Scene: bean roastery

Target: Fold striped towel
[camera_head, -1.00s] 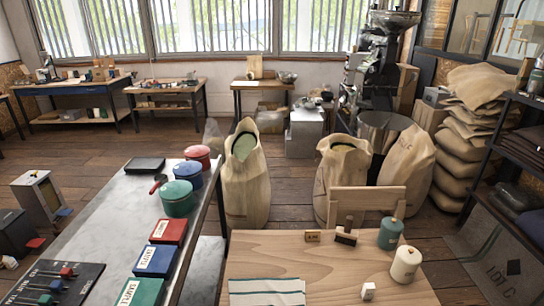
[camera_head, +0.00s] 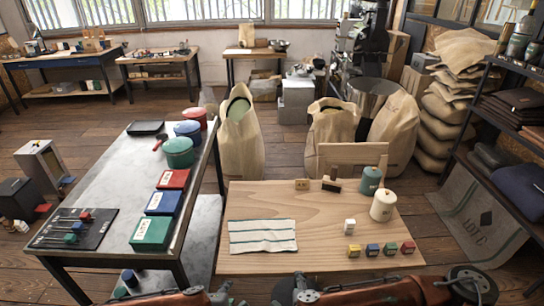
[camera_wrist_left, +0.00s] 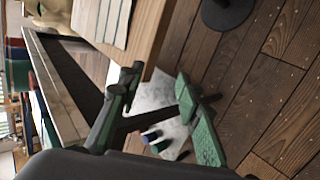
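The striped towel (camera_head: 262,236) lies flat and spread out on the left part of the wooden table, cream with dark green stripes. Part of it also shows at the top of the left wrist view (camera_wrist_left: 103,18). My left gripper (camera_head: 234,293) is at the bottom edge of the head view, in front of the table and apart from the towel. In the left wrist view its two green-padded fingers (camera_wrist_left: 160,78) are spread with nothing between them. My right arm lies along the bottom right of the head view; its finger state cannot be made out.
The wooden table (camera_head: 330,262) also holds small coloured blocks (camera_head: 371,250), a white cube (camera_head: 350,225), a teal canister (camera_head: 370,181) and a cream canister (camera_head: 383,206). A metal bench (camera_head: 115,195) with boxes and pots stands to the left. The table's middle is clear.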

